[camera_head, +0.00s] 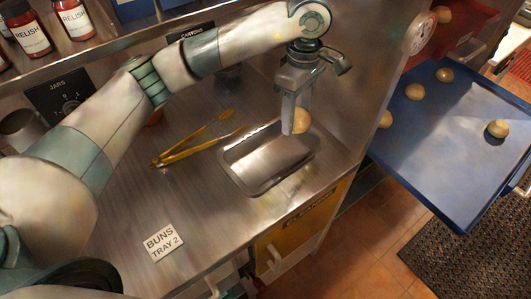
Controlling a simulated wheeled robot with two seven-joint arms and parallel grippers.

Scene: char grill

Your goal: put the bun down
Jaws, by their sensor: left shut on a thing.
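A round tan bun (301,122) is held at the tips of my left gripper (294,122). The gripper points down and is shut on the bun, and its fingers hide part of it. The bun appears over the right far part of a sunken metal pan (262,165) in the steel counter. I cannot tell whether the bun touches the pan. The pan otherwise looks empty. My right gripper is not in view.
Yellow-handled tongs (195,148) lie left of the pan. A "BUNS TRAY 2" card (163,243) lies in front. A blue tray (455,150) with several buns stands right, beyond the counter edge. Relish jars (72,18) line a shelf above.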

